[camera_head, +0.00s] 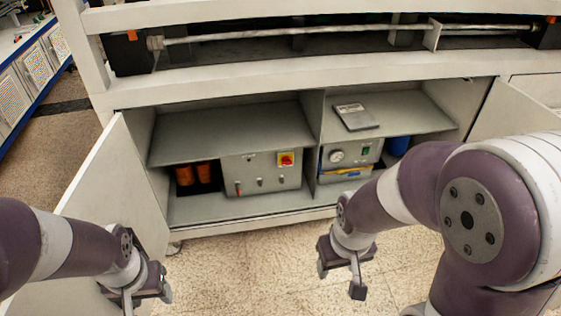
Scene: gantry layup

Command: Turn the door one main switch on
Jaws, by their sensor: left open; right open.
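The left cabinet door (118,180) and the right door (503,112) both stand open. My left gripper (150,300) is open and empty, low at the left in front of the left door. My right gripper (341,275) is open and empty in front of the cabinet, below and to the right of the switch. Neither gripper touches the box.
Orange cylinders (195,174) stand left of the control box. A second box with a round gauge (337,156) and a blue object (397,145) stand in the right bay, under a shelf bearing a flat grey item (356,117). A frame beam (300,78) runs above the cabinet.

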